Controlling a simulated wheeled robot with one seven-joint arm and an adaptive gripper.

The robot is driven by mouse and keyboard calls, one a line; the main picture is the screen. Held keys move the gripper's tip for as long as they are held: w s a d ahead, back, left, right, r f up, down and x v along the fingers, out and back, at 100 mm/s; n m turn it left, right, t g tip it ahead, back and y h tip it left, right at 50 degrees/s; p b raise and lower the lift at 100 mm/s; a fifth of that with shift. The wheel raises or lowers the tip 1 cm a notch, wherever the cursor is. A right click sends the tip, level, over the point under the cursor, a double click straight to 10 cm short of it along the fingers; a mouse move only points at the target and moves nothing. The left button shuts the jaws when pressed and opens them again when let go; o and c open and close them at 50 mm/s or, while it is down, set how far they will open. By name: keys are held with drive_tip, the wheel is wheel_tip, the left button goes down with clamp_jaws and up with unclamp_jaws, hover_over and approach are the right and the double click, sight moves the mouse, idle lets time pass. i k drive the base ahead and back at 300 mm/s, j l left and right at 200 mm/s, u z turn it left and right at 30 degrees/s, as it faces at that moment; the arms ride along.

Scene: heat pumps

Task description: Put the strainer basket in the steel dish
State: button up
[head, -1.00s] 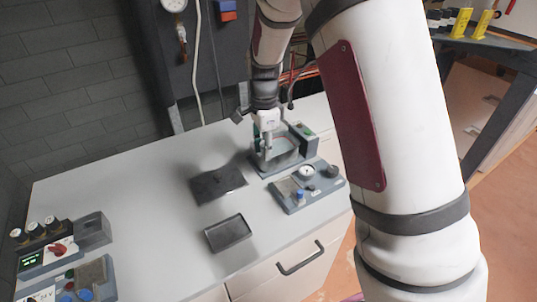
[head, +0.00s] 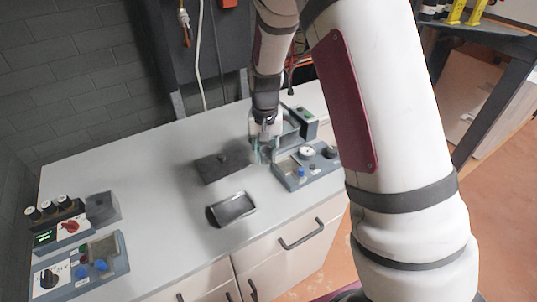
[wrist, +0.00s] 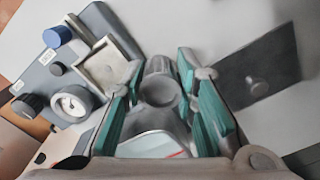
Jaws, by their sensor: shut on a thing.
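My gripper (head: 263,148) is shut on a grey, round, cup-like piece, which I take for the strainer basket (wrist: 160,88). In the wrist view the piece sits between the teal finger pads of my gripper (wrist: 160,80). In the head view the fingers hide most of it, and its height above the bench is hard to judge. The steel dish (head: 232,209) is a dark, shiny, shallow rectangular tray near the bench's front edge, left of and nearer than my gripper. It looks empty. The dish cannot be made out in the wrist view.
A gauge panel (head: 305,167) stands right of the gripper, a grey stand (head: 300,125) behind. The bench's left middle (head: 145,190) is clear.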

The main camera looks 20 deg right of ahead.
sight(233, 209)
drive_tip(key=i+l+u, duration=0.1)
drive_tip(key=l+u, duration=0.25)
drive_tip(key=l, duration=0.35)
drive_tip(key=l+u, duration=0.35)
drive_tip(key=l, duration=0.35)
drive_tip(key=l+u, duration=0.35)
drive_tip(key=l, duration=0.35)
drive_tip(key=k, duration=0.05)
